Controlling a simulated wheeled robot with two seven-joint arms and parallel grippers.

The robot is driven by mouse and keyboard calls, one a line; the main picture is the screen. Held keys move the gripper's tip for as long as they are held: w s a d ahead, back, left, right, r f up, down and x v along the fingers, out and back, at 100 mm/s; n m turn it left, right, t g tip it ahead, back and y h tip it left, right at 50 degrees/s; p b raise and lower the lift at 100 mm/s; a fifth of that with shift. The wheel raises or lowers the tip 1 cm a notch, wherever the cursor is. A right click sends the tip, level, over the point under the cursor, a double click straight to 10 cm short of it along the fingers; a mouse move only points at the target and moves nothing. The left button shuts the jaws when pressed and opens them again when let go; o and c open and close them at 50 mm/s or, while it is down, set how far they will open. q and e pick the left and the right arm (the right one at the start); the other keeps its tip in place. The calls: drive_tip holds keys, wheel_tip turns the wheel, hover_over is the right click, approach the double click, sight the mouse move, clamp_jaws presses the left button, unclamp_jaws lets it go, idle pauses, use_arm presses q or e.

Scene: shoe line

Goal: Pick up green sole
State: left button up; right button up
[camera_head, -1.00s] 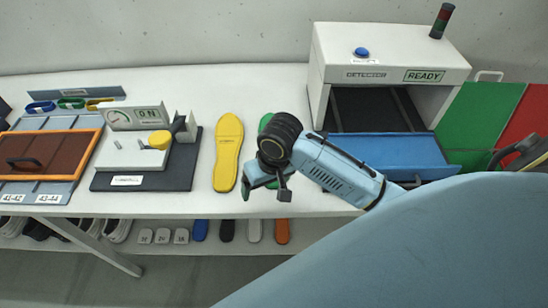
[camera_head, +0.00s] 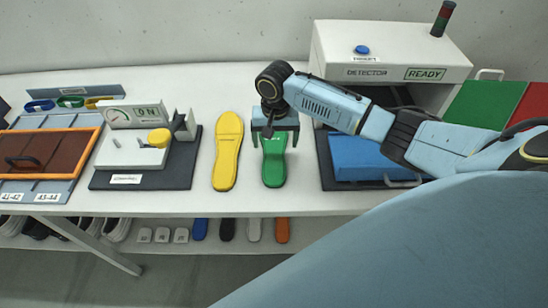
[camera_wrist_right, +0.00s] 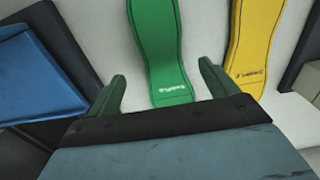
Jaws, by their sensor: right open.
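The green sole (camera_head: 273,168) lies flat on the white table, just right of the yellow sole. My right gripper (camera_head: 274,140) is over its upper part in the head view, which hides some of the sole there. In the right wrist view the green sole (camera_wrist_right: 163,50) runs between the two spread fingers of my right gripper (camera_wrist_right: 162,85). The fingers stand on either side of it, open and empty; whether they touch the table I cannot tell. My left gripper is not in view.
The yellow sole (camera_head: 227,150) lies close on the left. A blue tray (camera_head: 360,158) by the detector (camera_head: 390,55) stands on the right. A gauge fixture (camera_head: 140,155) is further left. Several small soles and blocks sit on the lower shelf.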

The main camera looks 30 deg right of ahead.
sight(274, 156)
wheel_tip(274, 156, down, 6)
drive_tip(key=shift+a+r, duration=0.1)
drive_tip(key=shift+r, duration=0.05)
idle(0.3)
drive_tip(key=shift+w, duration=0.1)
drive_tip(key=c, duration=1.2)
